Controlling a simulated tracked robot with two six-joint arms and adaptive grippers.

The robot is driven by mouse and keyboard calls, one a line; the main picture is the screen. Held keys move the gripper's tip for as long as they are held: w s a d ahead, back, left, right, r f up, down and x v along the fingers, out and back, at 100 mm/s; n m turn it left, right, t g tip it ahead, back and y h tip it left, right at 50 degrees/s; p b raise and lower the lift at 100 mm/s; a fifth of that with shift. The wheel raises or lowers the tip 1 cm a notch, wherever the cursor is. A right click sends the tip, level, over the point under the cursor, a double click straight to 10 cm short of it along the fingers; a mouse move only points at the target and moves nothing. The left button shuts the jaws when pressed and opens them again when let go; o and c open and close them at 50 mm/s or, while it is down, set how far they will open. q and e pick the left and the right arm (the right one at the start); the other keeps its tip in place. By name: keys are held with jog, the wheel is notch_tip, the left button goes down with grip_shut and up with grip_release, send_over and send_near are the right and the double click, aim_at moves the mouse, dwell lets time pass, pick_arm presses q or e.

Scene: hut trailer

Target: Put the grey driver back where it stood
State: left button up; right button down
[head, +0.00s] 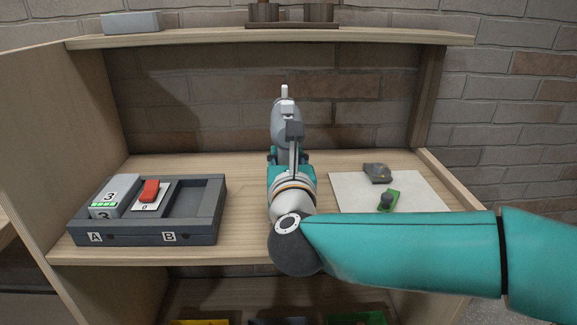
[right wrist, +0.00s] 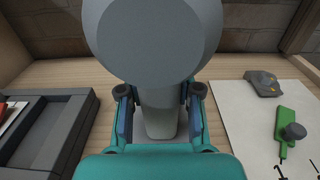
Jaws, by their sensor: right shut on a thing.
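The grey driver (head: 285,118) is in my right gripper (head: 290,160), above the middle of the wooden shelf board (head: 245,235) in the head view. Its narrow tip points up and away from me. In the right wrist view, the driver's wide round grey end (right wrist: 155,38) fills the top middle, and its paler grip (right wrist: 160,108) is between the two fingers of the right gripper (right wrist: 160,100). The gripper hides part of the driver. I cannot tell whether the driver's lower end touches the board. My left gripper is not in view.
A dark dock (head: 200,229) marked A and B stands on the left, with a grey block (head: 117,191) and a red piece (head: 149,190). A white sheet (head: 420,195) on the right bears a grey-yellow item (head: 377,173) and a green tool (head: 390,200). An upper shelf (head: 220,37) is overhead.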

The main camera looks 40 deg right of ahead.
jog(key=shift+f, duration=0.5)
jog(key=shift+s, duration=0.1)
jog(key=c, duration=0.8)
grip_release()
jog(key=shift+f, duration=0.15)
jog(key=shift+s+a, duration=0.1)
jog(key=shift+v, duration=5.95)
jog(key=shift+f, duration=0.1)
